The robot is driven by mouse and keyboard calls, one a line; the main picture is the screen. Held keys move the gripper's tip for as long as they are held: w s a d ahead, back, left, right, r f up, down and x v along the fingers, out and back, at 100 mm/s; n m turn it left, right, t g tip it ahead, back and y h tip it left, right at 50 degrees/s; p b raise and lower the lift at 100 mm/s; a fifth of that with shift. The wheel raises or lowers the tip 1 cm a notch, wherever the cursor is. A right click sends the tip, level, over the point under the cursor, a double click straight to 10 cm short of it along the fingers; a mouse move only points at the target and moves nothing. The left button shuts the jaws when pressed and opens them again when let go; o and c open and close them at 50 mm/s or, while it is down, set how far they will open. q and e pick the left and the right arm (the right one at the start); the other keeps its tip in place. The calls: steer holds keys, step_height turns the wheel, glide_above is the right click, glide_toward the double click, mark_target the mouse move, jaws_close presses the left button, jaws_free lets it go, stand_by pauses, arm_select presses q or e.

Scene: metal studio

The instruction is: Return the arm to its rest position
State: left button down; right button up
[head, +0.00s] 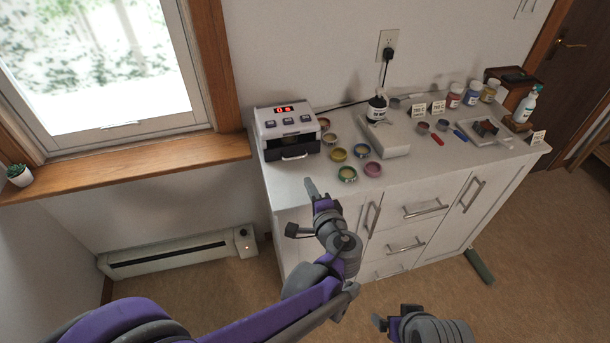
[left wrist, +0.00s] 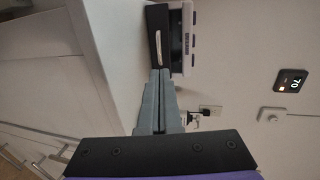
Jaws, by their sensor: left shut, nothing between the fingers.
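My left gripper (head: 309,183) is in front of the white cabinet's near left edge, below the white box-shaped device. Its grey fingers are together with nothing between them. In the left wrist view the shut fingers (left wrist: 160,76) point toward the device (left wrist: 181,40), which appears turned on its side. My left arm reaches in from the lower left, bent at the elbow. Part of my right wrist (head: 430,326) shows at the bottom edge; its fingers cannot be made out clearly.
The white cabinet (head: 290,196) carries the device (head: 287,132) with red digits, several small coloured tins (head: 347,173), a white flat box (head: 384,138), and jars (head: 472,93). A window sill (head: 130,165) and a heater (head: 178,254) are at left. Open floor lies below.

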arm_select(q)
steer(key=v, duration=0.2)
steer(key=shift+s+r, duration=0.15)
steer(key=shift+s, duration=0.1)
